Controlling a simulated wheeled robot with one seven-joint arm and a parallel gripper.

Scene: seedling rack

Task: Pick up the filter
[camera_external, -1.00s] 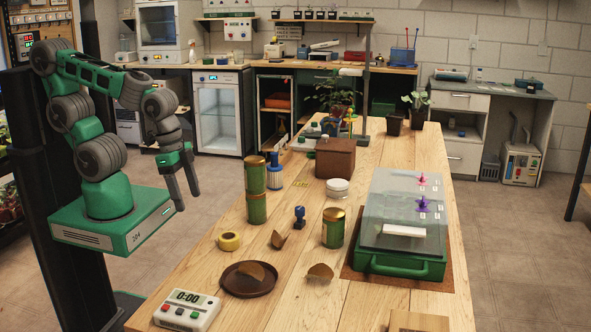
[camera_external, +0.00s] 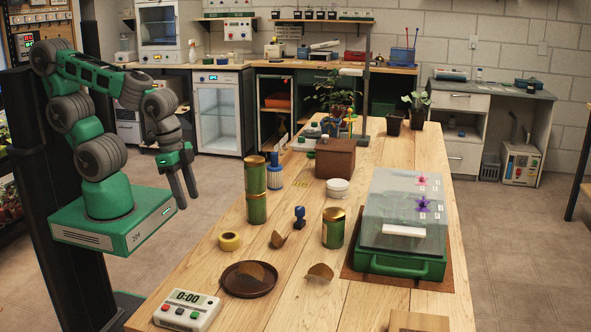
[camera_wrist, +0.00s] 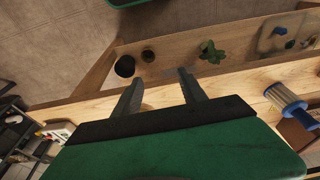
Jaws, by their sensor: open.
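The filter (camera_external: 275,169) is a pale, ribbed cylinder with blue ends. In the wrist view the filter (camera_wrist: 287,97) shows at the right edge, well clear of my fingers. My gripper (camera_external: 188,192) hangs open and empty left of the table, apart from the filter. Its two dark fingers (camera_wrist: 158,86) are spread in the wrist view, with nothing between them.
A clear-lidded green case (camera_external: 403,225) fills the table's right side.

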